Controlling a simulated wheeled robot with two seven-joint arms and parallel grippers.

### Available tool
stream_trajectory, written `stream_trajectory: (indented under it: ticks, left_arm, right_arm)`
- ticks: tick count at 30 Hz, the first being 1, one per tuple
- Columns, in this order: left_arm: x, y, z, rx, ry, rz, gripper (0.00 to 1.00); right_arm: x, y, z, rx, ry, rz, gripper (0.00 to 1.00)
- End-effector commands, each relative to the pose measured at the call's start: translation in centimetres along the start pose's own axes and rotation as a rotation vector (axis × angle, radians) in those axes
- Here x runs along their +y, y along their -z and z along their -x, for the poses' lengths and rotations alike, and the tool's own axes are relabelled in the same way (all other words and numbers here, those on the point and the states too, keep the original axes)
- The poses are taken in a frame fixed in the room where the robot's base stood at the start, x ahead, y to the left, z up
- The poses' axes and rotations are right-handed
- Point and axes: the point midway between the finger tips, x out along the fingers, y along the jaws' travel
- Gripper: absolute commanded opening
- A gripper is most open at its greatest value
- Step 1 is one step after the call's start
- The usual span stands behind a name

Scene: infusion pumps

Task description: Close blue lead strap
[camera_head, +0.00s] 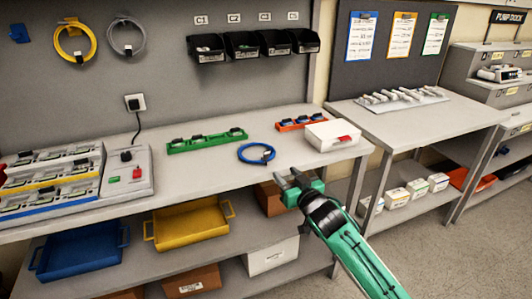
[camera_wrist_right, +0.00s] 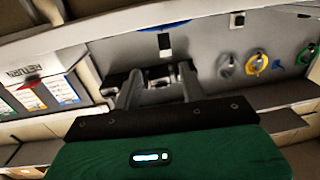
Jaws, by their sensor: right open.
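A blue lead (camera_head: 244,156) lies coiled on the workbench, with a small dark spot on its right side that may be its strap. Whether that strap is open or closed is too small to tell. My right gripper (camera_head: 294,179) is open and empty, in front of the bench edge, to the right of and nearer than the lead, apart from it. In the right wrist view, the gripper's two fingers (camera_wrist_right: 158,88) stand apart with nothing between them, and part of the blue lead (camera_wrist_right: 165,26) shows at the top. My left gripper is not in view.
A white box (camera_head: 333,136) and an orange-red rack (camera_head: 302,124) stand right of and behind the lead. A green rack (camera_head: 207,141) lies to its left. Yellow (camera_head: 75,42) and grey (camera_head: 126,37) coiled leads hang on the back wall.

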Motion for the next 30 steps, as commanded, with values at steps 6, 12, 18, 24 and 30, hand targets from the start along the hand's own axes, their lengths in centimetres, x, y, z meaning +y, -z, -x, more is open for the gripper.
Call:
stream_trajectory:
  ticks: [6, 12, 18, 24, 30]
  left_arm:
    - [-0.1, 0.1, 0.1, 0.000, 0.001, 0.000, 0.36]
    - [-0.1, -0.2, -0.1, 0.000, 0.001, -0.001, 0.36]
    - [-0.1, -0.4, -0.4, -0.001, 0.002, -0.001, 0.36]
    - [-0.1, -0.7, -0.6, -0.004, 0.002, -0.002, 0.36]
    - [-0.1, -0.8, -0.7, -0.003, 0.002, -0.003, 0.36]
  right_arm:
    - [-0.5, 1.5, -1.0, 0.022, 0.011, 0.001, 0.42]
    - [-0.5, 1.6, -4.1, 0.022, 0.010, 0.001, 0.42]
    - [-0.5, 1.6, -7.4, 0.021, 0.010, 0.001, 0.42]
    - [-0.5, 1.6, -10.5, 0.020, 0.009, 0.002, 0.42]
    - [-0.5, 1.6, -12.6, 0.021, 0.009, 0.002, 0.42]
